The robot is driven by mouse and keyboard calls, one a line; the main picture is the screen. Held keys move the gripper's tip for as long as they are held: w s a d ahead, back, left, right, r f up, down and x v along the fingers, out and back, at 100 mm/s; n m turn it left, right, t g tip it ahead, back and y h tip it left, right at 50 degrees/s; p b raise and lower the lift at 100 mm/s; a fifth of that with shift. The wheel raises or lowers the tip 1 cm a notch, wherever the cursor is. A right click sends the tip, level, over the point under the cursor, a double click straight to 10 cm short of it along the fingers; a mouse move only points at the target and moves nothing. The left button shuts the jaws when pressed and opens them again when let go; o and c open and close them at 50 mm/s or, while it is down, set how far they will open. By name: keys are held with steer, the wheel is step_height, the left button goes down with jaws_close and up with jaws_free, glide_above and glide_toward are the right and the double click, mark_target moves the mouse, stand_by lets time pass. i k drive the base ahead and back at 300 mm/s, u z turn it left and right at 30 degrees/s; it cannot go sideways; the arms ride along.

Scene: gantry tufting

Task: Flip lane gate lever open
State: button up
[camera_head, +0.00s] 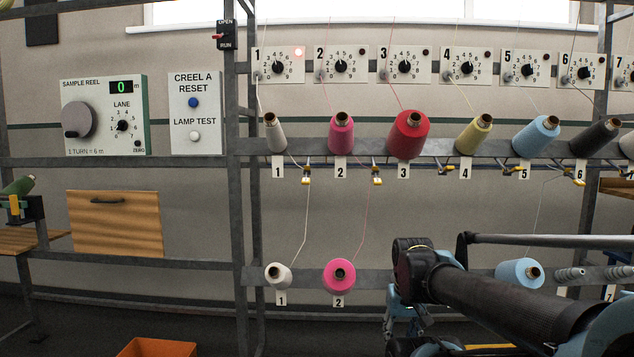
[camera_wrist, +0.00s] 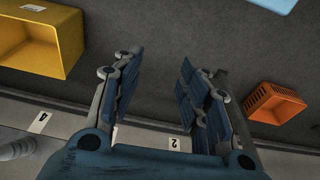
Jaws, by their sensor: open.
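A small switch plate with a red-tipped lever (camera_head: 217,37) sits high on the frame post at the upper left of the head view. It carries the label OPEN above and RUN below. The lever appears to lie level or nearer RUN, but it is too small to be sure. My gripper (camera_wrist: 158,75) is open and empty in the wrist view, with its blue fingers apart over the dark floor. My arm fills the lower right of the head view, far below and right of the lever. The lever is not in the wrist view.
Yarn cones, including a red one (camera_head: 408,136), stand on the upper rail. Dial panels run above, and the lane 1 lamp (camera_head: 298,52) glows red. A sample reel box (camera_head: 104,116) is at left. A yellow bin (camera_wrist: 40,45) and an orange crate (camera_wrist: 277,102) are on the floor.

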mark_target(219, 36)
steer(key=u, duration=0.3)
steer(key=i, duration=0.65)
steer(key=z, duration=0.8)
steer(key=k, duration=0.5)
steer(key=z, duration=0.45)
steer(key=i, duration=0.75)
steer(key=z, duration=0.1)
